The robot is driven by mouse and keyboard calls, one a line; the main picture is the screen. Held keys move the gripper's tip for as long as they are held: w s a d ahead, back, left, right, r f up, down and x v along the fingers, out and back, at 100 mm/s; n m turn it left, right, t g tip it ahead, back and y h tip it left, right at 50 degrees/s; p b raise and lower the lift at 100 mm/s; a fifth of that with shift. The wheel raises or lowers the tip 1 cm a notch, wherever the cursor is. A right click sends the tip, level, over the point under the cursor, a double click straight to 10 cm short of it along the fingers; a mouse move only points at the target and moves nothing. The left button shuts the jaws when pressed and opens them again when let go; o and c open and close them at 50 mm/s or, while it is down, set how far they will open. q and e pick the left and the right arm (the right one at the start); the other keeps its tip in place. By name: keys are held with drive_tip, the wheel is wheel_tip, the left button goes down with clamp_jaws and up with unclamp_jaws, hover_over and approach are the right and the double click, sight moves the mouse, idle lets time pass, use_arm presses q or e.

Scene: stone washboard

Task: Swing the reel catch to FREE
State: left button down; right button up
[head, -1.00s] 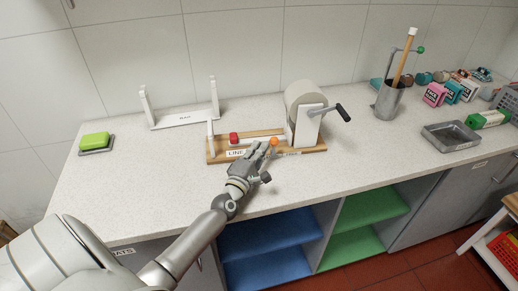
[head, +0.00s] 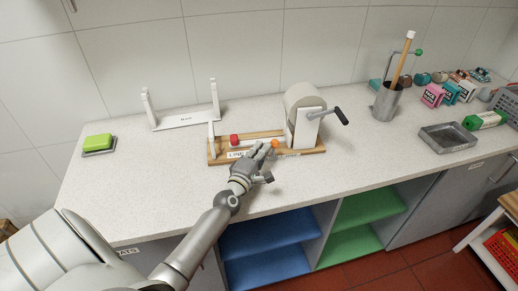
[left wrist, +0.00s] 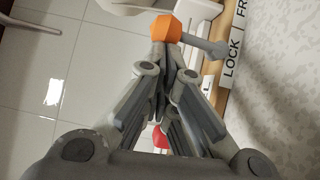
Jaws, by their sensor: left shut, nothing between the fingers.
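The reel catch shows as an orange knob (head: 275,143) at the front of the wooden reel stand (head: 218,158). In the left wrist view the orange knob (left wrist: 165,29) has a grey lever (left wrist: 207,45) running right to a rounded end beside the LOCK label (left wrist: 232,57). The FREE label (left wrist: 242,12) is partly cut off above it. My left gripper (head: 267,149) is shut and empty. In the left wrist view its closed fingertips (left wrist: 166,52) are right at the knob; I cannot tell whether they touch. My right gripper is out of view.
The reel (head: 303,98) with its black crank handle (head: 341,117) stands right of the knob. A red knob (head: 234,140) is left of the gripper. A white bracket (head: 183,119) stands behind left. The counter is clear at front left.

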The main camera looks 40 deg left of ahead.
sight(273, 142)
use_arm(q)
drive_tip(key=shift+w+d+r+p, duration=0.2)
drive_tip(key=shift+r+p, duration=0.15)
drive_tip(key=shift+p, duration=0.25)
drive_tip(key=shift+w+d+r+p, duration=0.2)
drive_tip(key=shift+w+p, duration=0.1)
drive_tip(key=shift+p, duration=0.1)
drive_tip(key=shift+w+d+r, duration=0.25)
drive_tip(key=shift+w+d, duration=0.45)
drive_tip(key=shift+d, duration=0.1)
drive_tip(key=shift+w+d, duration=0.75)
drive_tip(key=shift+d, duration=0.05)
